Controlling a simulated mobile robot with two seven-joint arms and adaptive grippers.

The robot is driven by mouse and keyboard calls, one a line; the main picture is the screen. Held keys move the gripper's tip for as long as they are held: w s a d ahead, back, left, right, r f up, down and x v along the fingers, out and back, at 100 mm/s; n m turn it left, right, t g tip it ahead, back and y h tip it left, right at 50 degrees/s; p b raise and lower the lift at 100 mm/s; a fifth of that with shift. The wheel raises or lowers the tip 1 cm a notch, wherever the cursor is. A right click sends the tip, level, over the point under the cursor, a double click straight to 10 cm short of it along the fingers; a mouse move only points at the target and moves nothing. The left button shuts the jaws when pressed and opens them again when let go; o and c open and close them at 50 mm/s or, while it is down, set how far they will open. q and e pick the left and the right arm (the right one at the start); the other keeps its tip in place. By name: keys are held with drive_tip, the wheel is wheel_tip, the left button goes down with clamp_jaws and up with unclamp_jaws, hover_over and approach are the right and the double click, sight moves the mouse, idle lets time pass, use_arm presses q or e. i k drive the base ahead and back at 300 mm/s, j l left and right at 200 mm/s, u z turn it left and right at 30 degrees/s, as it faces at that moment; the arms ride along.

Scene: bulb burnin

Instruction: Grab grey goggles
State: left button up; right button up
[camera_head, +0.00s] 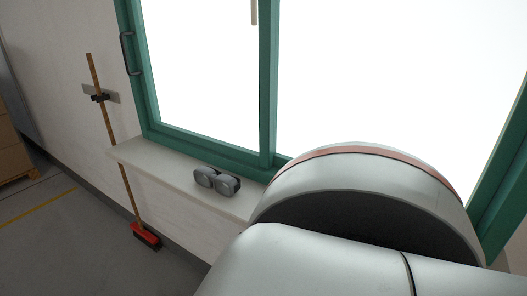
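The grey goggles (217,181) rest on the pale window sill (160,169), left of the middle of the head view. Their two rounded lenses face the room, and they sit near the sill's front edge, in front of the green window frame. A large white link of my own arm fills the lower right and covers the right part of the sill. Neither of my grippers shows in this view, so nothing of mine is seen touching the goggles.
A broom (127,190) with a red head leans against the wall left of the sill, held by a wall bracket. A green-framed window (266,90) with a dark handle rises behind the sill. Cardboard boxes (12,150) on a pallet stand at far left. The floor at lower left is clear.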

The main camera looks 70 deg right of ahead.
sight(226, 186)
drive_tip(key=z, duration=2.95)
drive_tip(key=j+z, duration=0.5)
drive_tip(key=k+j+z, duration=0.1)
drive_tip(key=j+z, duration=0.2)
drive_tip(key=z, duration=0.15)
drive_tip(key=k+j+z, duration=0.15)
drive_tip(key=j, duration=0.15)
drive_tip(key=k+j+z, duration=0.15)
drive_tip(key=j, duration=0.15)
drive_tip(key=k+j+z, duration=0.2)
drive_tip(key=i+j, duration=0.1)
